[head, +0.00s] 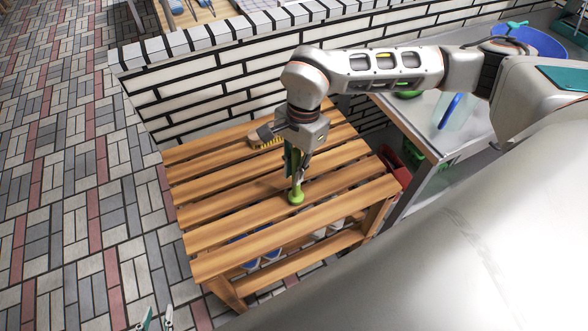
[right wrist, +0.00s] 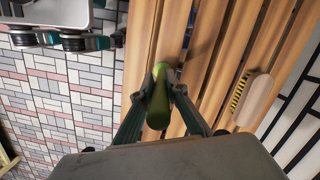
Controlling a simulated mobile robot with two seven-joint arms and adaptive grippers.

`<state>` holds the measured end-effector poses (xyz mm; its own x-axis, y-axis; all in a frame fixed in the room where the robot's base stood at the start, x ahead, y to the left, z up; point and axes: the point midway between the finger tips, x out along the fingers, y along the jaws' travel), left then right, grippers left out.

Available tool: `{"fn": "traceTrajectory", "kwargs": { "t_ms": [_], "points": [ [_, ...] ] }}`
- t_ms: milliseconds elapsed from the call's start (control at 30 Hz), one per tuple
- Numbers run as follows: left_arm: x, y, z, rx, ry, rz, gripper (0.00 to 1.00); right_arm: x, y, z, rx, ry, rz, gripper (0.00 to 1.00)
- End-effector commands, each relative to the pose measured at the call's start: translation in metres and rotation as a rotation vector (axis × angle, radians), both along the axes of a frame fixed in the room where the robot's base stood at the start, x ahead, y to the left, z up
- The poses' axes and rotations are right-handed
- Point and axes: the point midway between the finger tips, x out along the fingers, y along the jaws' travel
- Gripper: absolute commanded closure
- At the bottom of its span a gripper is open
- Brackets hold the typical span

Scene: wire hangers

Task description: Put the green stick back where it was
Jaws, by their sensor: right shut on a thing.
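The green stick (head: 295,196) is upright in my right gripper (head: 297,165), over the slatted wooden bench (head: 222,204). Its rounded light-green lower end is at a slat near the middle of the bench; I cannot tell whether it touches. In the right wrist view the green stick (right wrist: 163,98) is between the two fingers of my right gripper (right wrist: 160,85), which is shut on it. My left gripper (head: 157,317) shows only its fingertips at the bottom left edge, apart and empty, over the paving.
A brush (head: 268,143) with yellow bristles lies on the bench behind my right gripper; it also shows in the right wrist view (right wrist: 257,100). A white brick wall (head: 215,93) stands behind. A grey counter (head: 425,112) with a blue bowl (head: 530,40) is at the right.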

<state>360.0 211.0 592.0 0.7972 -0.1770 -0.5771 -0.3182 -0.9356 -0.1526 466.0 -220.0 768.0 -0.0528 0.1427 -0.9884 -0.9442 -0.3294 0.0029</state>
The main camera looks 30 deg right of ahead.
Motion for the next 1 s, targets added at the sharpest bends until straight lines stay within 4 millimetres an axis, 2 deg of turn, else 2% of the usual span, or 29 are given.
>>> {"fn": "traceTrajectory", "kwargs": {
  "t_ms": [167, 200, 233, 267, 667, 767, 1000],
  "points": [
    [-0.003, 0.0, -0.002, 0.0, 0.006, 0.0, 0.75, 0.0, 0.0, -0.002, 0.0, 0.0, 0.0, 1.0],
    [-0.003, 0.0, -0.002, 0.0, 0.006, 0.0, 0.75, 0.0, 0.0, -0.002, 0.0, 0.0, 0.0, 0.79],
    [-0.004, 0.0, -0.003, 0.0, 0.007, 0.0, 0.75, 0.0, 0.0, -0.002, 0.0, 0.0, 0.0, 0.71],
    [-0.004, 0.0, -0.003, 0.001, 0.008, 0.0, 0.75, 0.0, 0.0, -0.002, 0.0, 0.0, 0.0, 0.7],
    [-0.004, 0.0, -0.004, 0.001, 0.01, 0.0, 0.75, 0.0, 0.0, 0.003, -0.001, -0.001, 0.0, 0.7],
    [-0.002, 0.0, -0.001, 0.0, 0.005, 0.001, 0.75, 0.002, -0.002, 0.015, -0.001, -0.004, -0.001, 0.7],
    [0.003, -0.001, 0.007, -0.006, -0.004, 0.001, 0.75, 0.005, -0.009, 0.064, 0.0, -0.006, -0.001, 0.7]
  ]
}}
